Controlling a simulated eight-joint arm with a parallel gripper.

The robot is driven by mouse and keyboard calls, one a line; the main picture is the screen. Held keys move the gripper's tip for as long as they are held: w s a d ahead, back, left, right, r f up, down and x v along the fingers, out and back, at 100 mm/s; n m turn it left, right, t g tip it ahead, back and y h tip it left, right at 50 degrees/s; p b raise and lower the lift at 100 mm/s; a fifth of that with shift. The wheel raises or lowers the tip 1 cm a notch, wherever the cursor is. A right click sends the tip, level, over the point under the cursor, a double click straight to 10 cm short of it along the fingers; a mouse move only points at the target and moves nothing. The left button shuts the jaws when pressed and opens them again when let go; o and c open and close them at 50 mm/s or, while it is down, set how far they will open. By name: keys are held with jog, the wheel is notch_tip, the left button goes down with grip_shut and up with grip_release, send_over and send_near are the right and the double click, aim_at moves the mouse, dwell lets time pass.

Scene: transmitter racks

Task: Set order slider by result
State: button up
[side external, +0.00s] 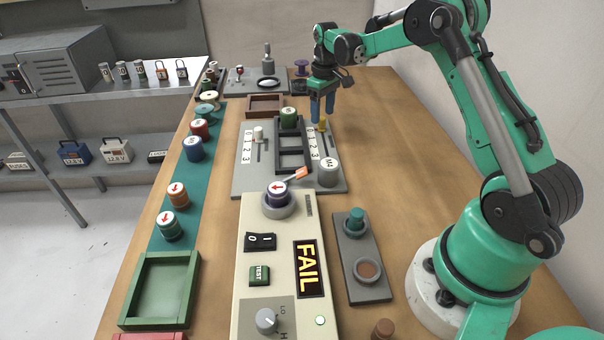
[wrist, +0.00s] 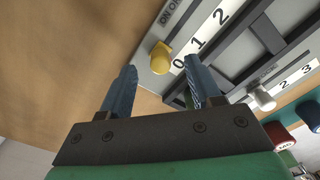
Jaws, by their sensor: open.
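A grey panel (side external: 241,181) carries two sliders with scales marked 0 to 3. The yellow slider knob (side external: 323,124) is on the right one, at the 0 end; it also shows in the wrist view (wrist: 160,57), by a partly cut label starting "ON O". The white slider knob (side external: 258,133) is on the left one, near its 0 end. The tester (side external: 252,220) shows FAIL on its display (side external: 308,268). A dark spool with a red arrow (side external: 277,190) sits on its round seat. My gripper (side external: 322,119) is open and empty, its fingers close to the yellow knob.
A dark frame (side external: 279,160) with a green cylinder (side external: 288,118) stands between the sliders. A grey cylinder marked M4 (side external: 328,172) is near the right slider's front. Several spools stand on the teal strip at left. The table right of the panel is clear.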

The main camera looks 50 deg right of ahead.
aim_at(322, 123)
jog(key=shift+f, duration=1.25)
grip_shut()
dwell(0.4)
